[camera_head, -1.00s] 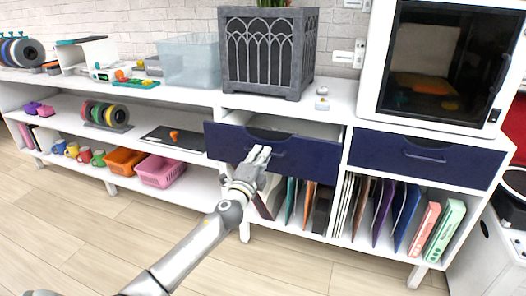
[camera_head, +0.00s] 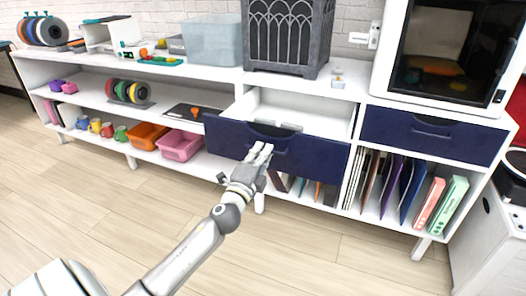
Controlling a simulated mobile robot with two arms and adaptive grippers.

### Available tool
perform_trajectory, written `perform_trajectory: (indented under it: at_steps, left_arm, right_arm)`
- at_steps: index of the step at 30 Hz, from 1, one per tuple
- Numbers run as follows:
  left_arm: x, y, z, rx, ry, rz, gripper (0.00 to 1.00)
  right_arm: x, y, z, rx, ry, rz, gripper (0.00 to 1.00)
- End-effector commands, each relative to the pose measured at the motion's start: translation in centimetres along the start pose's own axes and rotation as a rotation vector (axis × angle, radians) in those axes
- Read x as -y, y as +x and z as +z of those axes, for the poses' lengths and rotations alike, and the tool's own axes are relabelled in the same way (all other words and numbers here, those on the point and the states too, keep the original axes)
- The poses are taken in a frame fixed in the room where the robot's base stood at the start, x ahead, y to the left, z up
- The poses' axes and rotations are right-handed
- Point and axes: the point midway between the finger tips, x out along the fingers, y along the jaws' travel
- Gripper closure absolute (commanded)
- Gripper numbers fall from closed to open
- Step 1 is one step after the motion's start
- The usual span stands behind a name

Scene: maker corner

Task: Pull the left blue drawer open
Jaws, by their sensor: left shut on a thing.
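The left blue drawer (camera_head: 318,158) stands well out from the white shelf unit, and its white inside shows from above. A dark item lies inside behind the front panel. My left gripper (camera_head: 262,152) is at the drawer front, left of its middle, shut on the drawer's handle; the fingers hide most of the handle. The right blue drawer (camera_head: 432,136) is shut, with its handle in plain view. My right gripper is not in view.
A grey lattice planter (camera_head: 288,38) and a clear bin (camera_head: 213,42) stand on top of the unit. A white-framed machine (camera_head: 384,60) stands above the right drawer. Folders (camera_head: 398,188) fill the shelf below. The wooden floor (camera_head: 110,205) in front is clear.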

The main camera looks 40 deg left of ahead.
Motion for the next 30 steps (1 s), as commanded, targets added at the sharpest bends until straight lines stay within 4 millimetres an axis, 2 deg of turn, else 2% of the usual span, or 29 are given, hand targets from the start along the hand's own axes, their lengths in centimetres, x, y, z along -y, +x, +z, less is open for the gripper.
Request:
perform_trajectory:
  at_steps: [8,9,13,23,26,30]
  left_arm:
    - [0.0,0.0,0.1,0.002,0.000,0.001,1.00]
    - [0.0,0.0,0.1,0.002,0.000,0.001,0.86]
    - [0.0,0.0,0.1,0.001,0.000,0.001,0.70]
    - [0.0,-0.1,0.0,0.000,0.000,0.000,0.70]
    - [-0.1,-0.7,0.0,0.000,-0.001,0.001,0.70]
    - [-0.1,-2.7,0.0,0.001,-0.001,0.003,0.70]
  right_arm:
    - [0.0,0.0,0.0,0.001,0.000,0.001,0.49]
    - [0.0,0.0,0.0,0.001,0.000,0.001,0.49]
    - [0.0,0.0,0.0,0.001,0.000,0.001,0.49]
    - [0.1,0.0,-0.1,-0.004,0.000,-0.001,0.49]
    - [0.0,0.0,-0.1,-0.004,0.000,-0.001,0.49]
    - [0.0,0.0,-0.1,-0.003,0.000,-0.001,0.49]
